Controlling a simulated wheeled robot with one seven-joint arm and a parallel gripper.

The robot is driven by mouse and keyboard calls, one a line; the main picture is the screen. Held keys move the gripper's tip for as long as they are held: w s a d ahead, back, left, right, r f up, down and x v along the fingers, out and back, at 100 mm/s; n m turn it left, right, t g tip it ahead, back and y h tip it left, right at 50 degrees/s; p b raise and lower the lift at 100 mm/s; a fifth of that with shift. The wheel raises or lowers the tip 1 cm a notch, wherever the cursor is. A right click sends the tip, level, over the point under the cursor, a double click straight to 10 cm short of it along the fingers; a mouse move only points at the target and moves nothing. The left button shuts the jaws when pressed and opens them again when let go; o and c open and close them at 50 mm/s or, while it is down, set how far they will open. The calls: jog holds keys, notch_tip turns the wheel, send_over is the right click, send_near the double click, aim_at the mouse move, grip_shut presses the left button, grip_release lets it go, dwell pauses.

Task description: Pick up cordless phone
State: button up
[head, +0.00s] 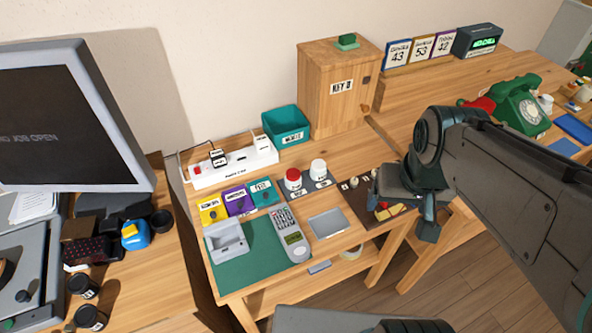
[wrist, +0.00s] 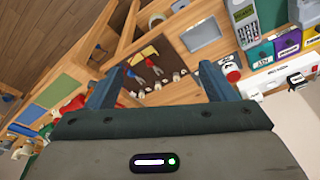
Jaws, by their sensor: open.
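The cordless phone (head: 290,238) is a light grey handset with a keypad and a small green screen. In the head view it lies on the green mat (head: 245,268) at the front of the wooden desk, just right of its grey cradle (head: 226,243). It also shows at the upper right of the wrist view (wrist: 244,22). My gripper (head: 428,222) is off to the right of the phone, above the desk's right part. In the wrist view its two fingers (wrist: 155,82) are spread wide with nothing between them.
A power strip (head: 235,168), coloured key boxes (head: 238,201) and red and white buttons (head: 293,178) stand behind the phone. A grey tray (head: 327,223) lies to its right. A wooden cabinet (head: 335,90) and teal bin (head: 285,125) stand farther back. A monitor (head: 70,115) is at left.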

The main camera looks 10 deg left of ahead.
jog(key=w+a+f+n+g+b, duration=0.1)
jog(key=w+a+f+n+b, duration=0.25)
jog(key=a, duration=0.45)
jog(key=n+g+b, duration=0.2)
jog(key=n, duration=0.1)
send_over(294, 239)
notch_tip(294, 239, down, 5)
jog(key=shift+m, duration=0.25)
notch_tip(294, 239, down, 8)
jog(key=shift+s+f+b, duration=0.1)
jog(key=shift+s+b, duration=0.05)
jog(key=shift+b, duration=0.45)
notch_tip(294, 239, down, 6)
jog(key=shift+r+b, duration=0.15)
jog(key=shift+b, duration=0.2)
jog(key=c, duration=1.2)
